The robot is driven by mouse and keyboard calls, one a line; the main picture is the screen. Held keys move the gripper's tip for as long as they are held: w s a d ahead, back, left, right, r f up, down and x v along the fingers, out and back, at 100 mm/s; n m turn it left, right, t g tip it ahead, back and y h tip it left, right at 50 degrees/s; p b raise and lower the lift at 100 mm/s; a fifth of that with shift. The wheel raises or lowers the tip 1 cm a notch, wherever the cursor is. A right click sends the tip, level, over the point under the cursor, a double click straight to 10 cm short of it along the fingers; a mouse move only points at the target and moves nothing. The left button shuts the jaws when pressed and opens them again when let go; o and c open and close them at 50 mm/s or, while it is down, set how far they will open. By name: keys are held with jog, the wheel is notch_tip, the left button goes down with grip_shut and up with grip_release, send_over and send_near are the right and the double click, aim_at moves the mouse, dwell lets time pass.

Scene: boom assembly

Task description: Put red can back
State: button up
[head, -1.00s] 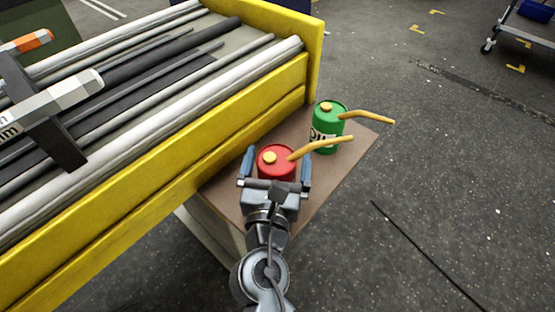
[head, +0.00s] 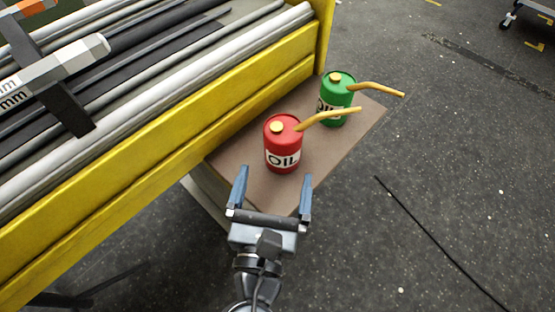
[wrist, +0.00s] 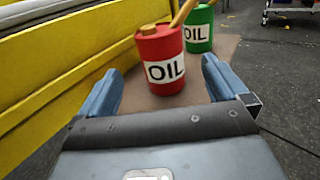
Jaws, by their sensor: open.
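The red can (head: 283,150), with a white OIL label and a yellow spout, stands upright on a brown stand top (head: 236,160). It also shows in the wrist view (wrist: 160,52), ahead of the fingers. My gripper (head: 271,190) is open and empty, with its blue fingers just short of the can and apart from it. In the wrist view, the fingers (wrist: 160,85) lie to either side of the can's lower part. A green can (head: 334,104) with a similar spout stands upright behind and to the right of the red can.
A yellow-sided rack (head: 190,130) holding long bars and tubes (head: 120,90) runs along the left, against the stand top. Dark floor (head: 440,180) lies open to the right. A thin dark line (head: 430,235) crosses it. A wheeled cart (head: 535,20) stands far at the upper right.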

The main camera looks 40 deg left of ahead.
jog(key=shift+s+d, duration=0.15)
jog(key=shift+s, duration=0.15)
jog(key=s+d+f+m+g+h, duration=0.1)
jog(key=s+d+f+m+h, duration=0.2)
jog(key=d+m, duration=0.7)
jog(key=s+d+f+m+g, duration=0.2)
jog(key=d+f+m, duration=0.35)
jog(key=d, duration=0.75)
jog(key=s+d+r+m+t+h, duration=0.1)
jog(key=s+d+r+m+h, duration=0.2)
jog(key=m, duration=1)
jog(key=s+d+r+m+t+h, duration=0.1)
jog(key=s+d+r+m+h, duration=0.1)
jog(key=s+d+r+m, duration=0.7)
jog(key=s+d+m, duration=0.1)
jog(key=d+m, duration=0.1)
jog(key=m, duration=0.2)
jog(key=shift+s+d+r+h, duration=0.15)
jog(key=shift+s+r+h, duration=0.15)
jog(key=shift+h, duration=0.1)
